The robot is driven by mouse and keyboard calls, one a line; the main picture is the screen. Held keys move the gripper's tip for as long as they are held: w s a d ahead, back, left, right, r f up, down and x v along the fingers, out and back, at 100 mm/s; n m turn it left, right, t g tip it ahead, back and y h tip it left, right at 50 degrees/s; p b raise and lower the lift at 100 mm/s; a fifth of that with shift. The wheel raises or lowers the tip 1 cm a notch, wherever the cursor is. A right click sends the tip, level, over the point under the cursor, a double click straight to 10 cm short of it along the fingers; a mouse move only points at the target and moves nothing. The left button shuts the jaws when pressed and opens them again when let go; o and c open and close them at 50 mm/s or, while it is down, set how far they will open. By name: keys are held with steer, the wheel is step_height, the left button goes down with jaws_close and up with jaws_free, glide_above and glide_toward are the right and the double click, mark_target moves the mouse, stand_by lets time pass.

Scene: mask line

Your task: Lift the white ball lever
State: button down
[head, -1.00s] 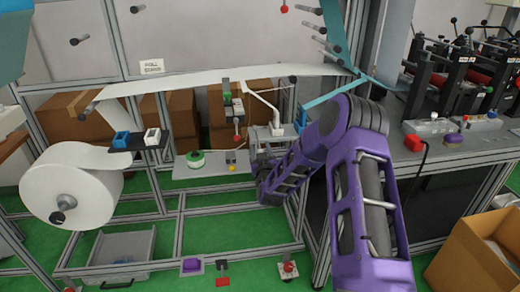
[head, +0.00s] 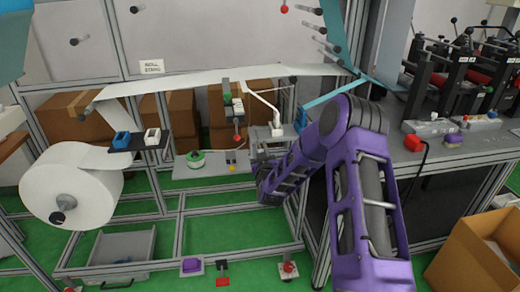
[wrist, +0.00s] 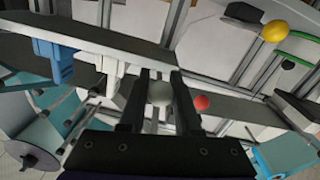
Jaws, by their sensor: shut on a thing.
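The white ball (wrist: 159,93) of the lever shows in the wrist view between the two dark fingers of my gripper (wrist: 160,98). My gripper is shut on this ball. Most of the lever's shaft is hidden by the gripper in that view. In the head view my purple forearm reaches down to the frame by the small grey shelf, and I cannot make out the ball or the fingertips there.
A red ball (wrist: 201,103) is close to the right of my gripper, and a yellow ball (wrist: 275,32) is farther right. A bent white arm (head: 262,104) stands above the small shelf. A paper roll (head: 88,183) is at left. A cardboard box (head: 480,255) is at lower right.

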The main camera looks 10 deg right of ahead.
stand_by(0.9)
step_height(320, 180, up, 2)
steer(key=g+p, duration=0.1)
steer(key=p, duration=0.1)
steer(key=shift+r+p, duration=0.2)
steer(key=shift+p, duration=0.15)
steer(key=shift+r+g+p, duration=0.6)
steer(key=shift+g+p, duration=0.2)
steer(key=shift+g, duration=0.1)
steer(key=shift+r, duration=0.1)
steer(key=shift+w+r+b, duration=0.1)
steer(key=shift+r+b, duration=0.4)
steer(key=c, duration=0.7)
jaws_free()
steer(key=shift+f, duration=0.1)
